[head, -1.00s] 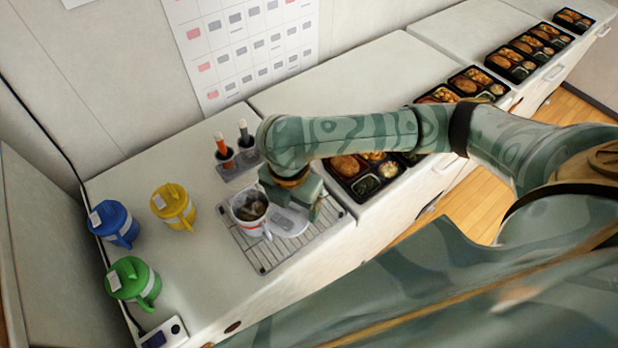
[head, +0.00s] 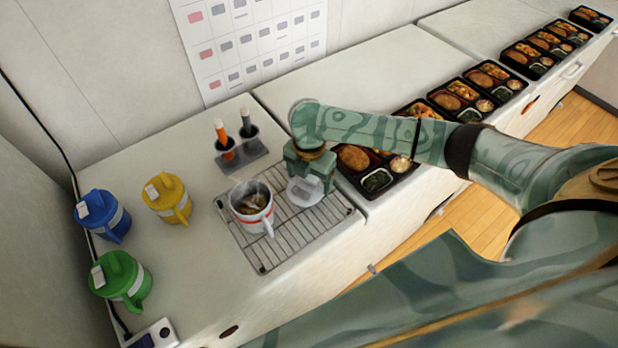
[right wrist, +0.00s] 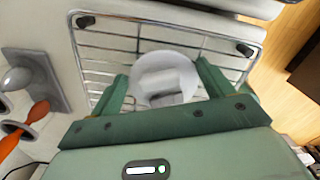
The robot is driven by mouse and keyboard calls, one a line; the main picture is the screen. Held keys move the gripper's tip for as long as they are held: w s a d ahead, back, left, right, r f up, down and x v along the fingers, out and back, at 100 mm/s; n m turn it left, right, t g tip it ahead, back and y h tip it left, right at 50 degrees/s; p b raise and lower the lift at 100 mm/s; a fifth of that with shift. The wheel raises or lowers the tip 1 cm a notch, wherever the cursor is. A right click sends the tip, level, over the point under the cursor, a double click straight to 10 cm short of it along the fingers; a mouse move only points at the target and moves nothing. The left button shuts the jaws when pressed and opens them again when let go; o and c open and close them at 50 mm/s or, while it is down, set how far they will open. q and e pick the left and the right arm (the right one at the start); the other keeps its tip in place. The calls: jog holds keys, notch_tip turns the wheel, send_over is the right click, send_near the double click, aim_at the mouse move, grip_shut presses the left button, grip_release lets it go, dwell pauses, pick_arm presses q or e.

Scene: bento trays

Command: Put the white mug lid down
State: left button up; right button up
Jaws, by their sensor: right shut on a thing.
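The white mug lid (head: 303,196) is a pale round piece over the back right part of the wire rack, right of the open mug and apart from it. My right gripper (head: 310,184) is shut on the lid. In the right wrist view, the lid (right wrist: 165,72) sits between the two green fingers (right wrist: 163,88), above the rack bars. I cannot tell whether it touches the rack. The white mug (head: 252,207) with a red band stands uncovered on the rack's left part, with dark contents. My left gripper is not in view.
The wire rack (head: 268,256) has bare bars at its front and right. Bento trays (head: 376,181) line the counter to the right. A grey holder (head: 243,161) with orange and grey handles stands behind. Blue, yellow and green lidded jugs (head: 103,216) stand left.

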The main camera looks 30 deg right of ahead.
aim_at(309, 177)
jog(key=shift+r, duration=0.15)
jog(key=o, duration=0.9)
notch_tip(309, 177, up, 12)
jog(key=p, duration=0.4)
